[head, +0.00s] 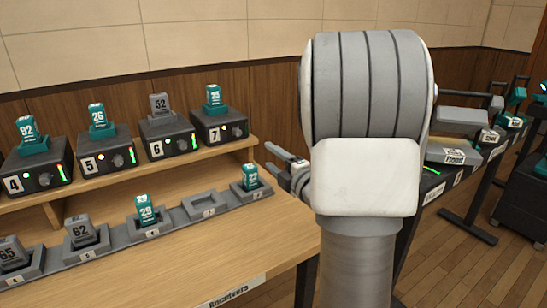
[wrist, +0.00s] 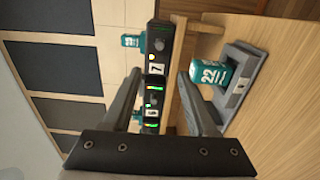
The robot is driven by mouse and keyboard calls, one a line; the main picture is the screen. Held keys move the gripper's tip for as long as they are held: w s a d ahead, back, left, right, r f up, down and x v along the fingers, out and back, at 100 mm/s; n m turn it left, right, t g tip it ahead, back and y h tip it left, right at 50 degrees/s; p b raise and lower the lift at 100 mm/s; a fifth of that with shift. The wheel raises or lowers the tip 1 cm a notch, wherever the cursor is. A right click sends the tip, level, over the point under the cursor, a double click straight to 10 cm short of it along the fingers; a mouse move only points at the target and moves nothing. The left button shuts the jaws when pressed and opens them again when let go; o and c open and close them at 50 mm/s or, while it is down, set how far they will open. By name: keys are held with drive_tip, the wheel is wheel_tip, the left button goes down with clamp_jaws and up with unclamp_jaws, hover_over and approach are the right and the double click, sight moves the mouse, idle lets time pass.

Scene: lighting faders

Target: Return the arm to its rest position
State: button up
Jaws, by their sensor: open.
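My arm's large white and grey links fill the middle of the head view. My gripper (head: 269,157) shows just left of them, partly hidden by the arm, above the right end of the table. In the wrist view my gripper (wrist: 158,75) has its two dark fingers spread apart with nothing held between them. The teal pack numbered 22 (wrist: 209,72) stands in a grey dock to the right of the fingers, apart from them. In the head view a teal pack (head: 250,176) stands in the rightmost dock, close to the gripper.
Black boxes numbered 4 to 7 (head: 220,128) stand on a wooden shelf (head: 120,172), each with a pack on top. Grey docks line the table (head: 190,268) below; one dock (head: 207,207) is empty. A second black table with a console (head: 465,148) stands at the right. Bare floor (head: 470,265) shows there.

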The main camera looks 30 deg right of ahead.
drive_tip(key=shift+s, duration=0.1)
idle(0.5)
drive_tip(key=s+a+m+g, duration=0.6)
drive_tip(key=s+a+m, duration=0.35)
drive_tip(key=s, duration=0.25)
drive_tip(key=s+a+m+g, duration=0.6)
drive_tip(key=s+a+m, duration=0.35)
drive_tip(key=s, duration=0.35)
wheel_tip(320, 180, up, 25)
drive_tip(key=a+p, duration=0.1)
drive_tip(key=p, duration=2.4)
drive_tip(key=shift+s+a+h+p, duration=0.15)
drive_tip(key=shift+s+h+p, duration=0.15)
drive_tip(key=shift+s+p, duration=0.1)
